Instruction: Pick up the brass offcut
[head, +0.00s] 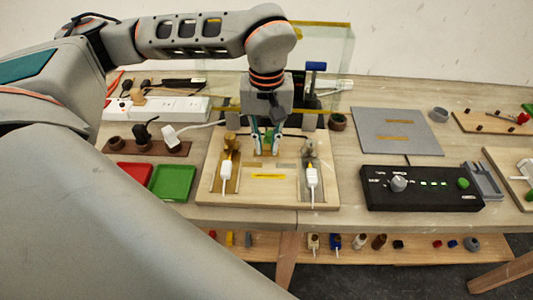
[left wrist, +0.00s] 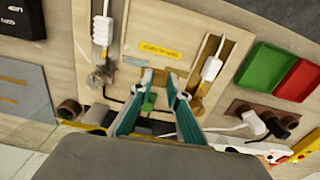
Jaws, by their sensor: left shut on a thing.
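My left gripper (head: 265,150) is low over the back middle of the wooden wiring board (head: 262,190). In the left wrist view its two teal fingers (left wrist: 160,76) come close together, shut on a small piece between their tips. That piece fits the brass offcut, but it is mostly hidden by the fingers, and I cannot tell whether it still touches the board. A green part shows between the fingers, farther back (left wrist: 150,102). My right gripper is not in view.
Green (head: 173,182) and red (head: 137,172) trays lie left. A black control box (head: 420,190) and grey mat (head: 396,131) lie right. A clear panel (head: 335,50) stands behind.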

